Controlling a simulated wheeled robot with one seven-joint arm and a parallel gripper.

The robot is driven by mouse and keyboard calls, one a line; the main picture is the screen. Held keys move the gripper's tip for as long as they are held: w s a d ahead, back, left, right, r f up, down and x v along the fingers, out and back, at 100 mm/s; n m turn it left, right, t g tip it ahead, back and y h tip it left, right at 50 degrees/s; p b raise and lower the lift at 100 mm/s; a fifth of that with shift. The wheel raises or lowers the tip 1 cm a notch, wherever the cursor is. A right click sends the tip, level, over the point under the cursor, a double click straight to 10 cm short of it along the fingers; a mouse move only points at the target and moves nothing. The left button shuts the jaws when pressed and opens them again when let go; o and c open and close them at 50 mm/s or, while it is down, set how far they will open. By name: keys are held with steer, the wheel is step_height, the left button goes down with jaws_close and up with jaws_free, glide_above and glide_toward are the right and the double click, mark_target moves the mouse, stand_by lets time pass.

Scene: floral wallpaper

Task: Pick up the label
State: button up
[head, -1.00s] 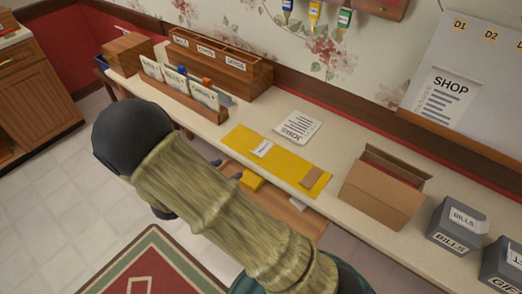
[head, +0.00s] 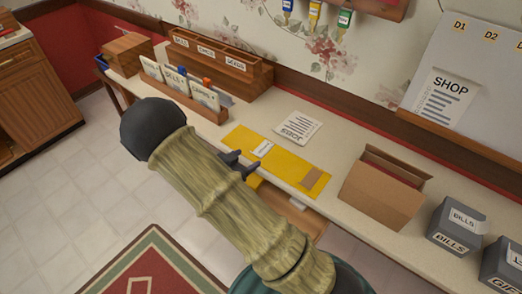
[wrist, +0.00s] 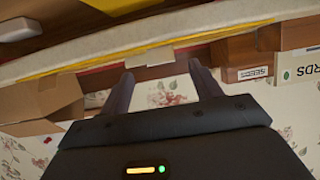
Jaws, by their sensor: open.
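A small white label (head: 263,148) lies on the left part of the yellow mat (head: 285,165) on the counter. Its print is too small to read. My gripper (head: 243,164) is open and empty at the mat's front edge, just in front of the label and apart from it. In the wrist view my gripper (wrist: 160,82) has its two fingers spread, pointing toward the counter edge. A pale flat piece shows between them; I cannot tell whether it is the label or the jobs sheet.
A brown piece (head: 312,178) lies on the mat's right end. The jobs sheet (head: 297,127) is behind the mat. An open cardboard box (head: 378,198) stands right of it, a card rack (head: 185,103) left. An open drawer (head: 300,218) is below the counter front.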

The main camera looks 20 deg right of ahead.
mark_target(254, 154)
steer(key=x, duration=0.4)
steer(key=shift+w+d+f, duration=0.1)
steer(key=shift+w+d, duration=0.1)
steer(key=shift+w, duration=0.1)
steer(key=c, duration=1)
